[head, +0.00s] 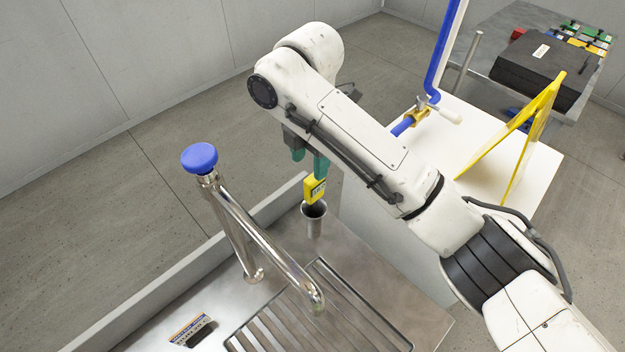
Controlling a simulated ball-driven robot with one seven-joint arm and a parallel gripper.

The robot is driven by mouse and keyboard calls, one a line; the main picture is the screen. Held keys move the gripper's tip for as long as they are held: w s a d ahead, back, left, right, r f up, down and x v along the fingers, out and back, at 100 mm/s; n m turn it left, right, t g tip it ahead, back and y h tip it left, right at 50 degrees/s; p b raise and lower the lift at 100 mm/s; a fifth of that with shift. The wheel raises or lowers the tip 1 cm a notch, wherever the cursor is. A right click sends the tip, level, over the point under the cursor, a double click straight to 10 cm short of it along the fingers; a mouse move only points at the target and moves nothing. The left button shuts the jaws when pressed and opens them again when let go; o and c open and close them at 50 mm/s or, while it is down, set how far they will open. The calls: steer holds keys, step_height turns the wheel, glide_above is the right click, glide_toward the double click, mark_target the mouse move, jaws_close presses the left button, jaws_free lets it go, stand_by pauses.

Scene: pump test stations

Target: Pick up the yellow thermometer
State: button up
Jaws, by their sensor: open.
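The yellow thermometer (314,191) shows in the head view, its yellow head with a small display just above a metal cup (313,224) on the steel sink top. Its lower part is hidden, seemingly inside the cup. My gripper (308,165) has green fingers and hangs just above the thermometer. One fingertip is close to the top of the yellow head; I cannot tell whether they touch. The jaws are open, and part of the gripper is hidden behind my arm.
A chrome tap with a blue knob (199,157) stands left of the cup. A slatted drain grate (318,312) and a small labelled item (192,331) lie in front. A yellow frame (520,135) and blue pipe (440,60) stand at a white table (478,125), right.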

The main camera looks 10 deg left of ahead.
mark_target(311, 176)
step_height(311, 176, down, 5)
steer(key=shift+w+d+r+p, duration=0.1)
steer(key=shift+w+p, duration=0.05)
steer(key=shift+p, duration=0.2)
steer(key=shift+d+f+p, duration=0.2)
steer(key=shift+f+p, duration=0.2)
steer(key=shift+f, duration=1.05)
steer(key=shift+d+f+p, duration=0.2)
steer(key=shift+f+p, duration=0.15)
steer(key=shift+f, duration=1.05)
steer(key=shift+c, duration=0.4)
jaws_close()
steer(key=shift+r, duration=0.1)
